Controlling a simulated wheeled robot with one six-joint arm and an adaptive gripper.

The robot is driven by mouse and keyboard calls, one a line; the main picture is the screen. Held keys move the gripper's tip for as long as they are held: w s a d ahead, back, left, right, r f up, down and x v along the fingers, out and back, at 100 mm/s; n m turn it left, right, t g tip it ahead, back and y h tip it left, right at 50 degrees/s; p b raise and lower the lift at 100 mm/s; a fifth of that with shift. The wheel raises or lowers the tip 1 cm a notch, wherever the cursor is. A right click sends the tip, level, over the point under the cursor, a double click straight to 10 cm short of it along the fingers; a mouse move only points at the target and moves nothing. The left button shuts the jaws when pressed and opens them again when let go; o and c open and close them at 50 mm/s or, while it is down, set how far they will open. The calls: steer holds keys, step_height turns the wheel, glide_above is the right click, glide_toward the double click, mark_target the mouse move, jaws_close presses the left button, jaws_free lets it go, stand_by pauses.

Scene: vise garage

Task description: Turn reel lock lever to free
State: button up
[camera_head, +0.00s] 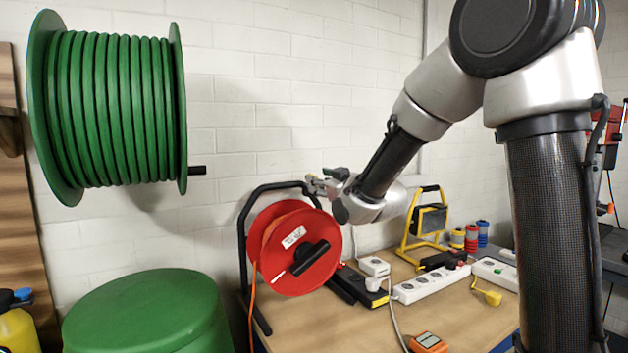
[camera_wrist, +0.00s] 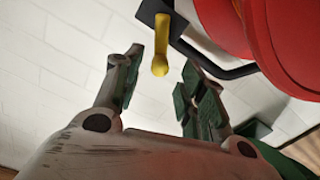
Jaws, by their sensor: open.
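The red cable reel (camera_head: 300,250) stands on the bench in its black tube frame (camera_head: 243,235), and its red rim (camera_wrist: 290,40) fills the right of the wrist view. A yellow lever (camera_wrist: 161,42) hangs from a black block (camera_wrist: 152,12) on the frame. My gripper (camera_head: 318,183) is at the top of the frame, open and empty. In the wrist view its two green-padded fingers (camera_wrist: 162,68) are apart, with the lever's lower end appearing between the tips. I cannot tell whether they touch it. The lever is not clearly visible in the head view.
White power strips (camera_head: 432,284), a yellow work lamp (camera_head: 428,222) and an orange device (camera_head: 428,342) are on the bench (camera_head: 350,325). A large green hose reel (camera_head: 115,110) hangs on the wall at left above a green drum (camera_head: 145,310).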

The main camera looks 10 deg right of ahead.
steer(key=x, duration=0.4)
steer(key=shift+w, duration=0.15)
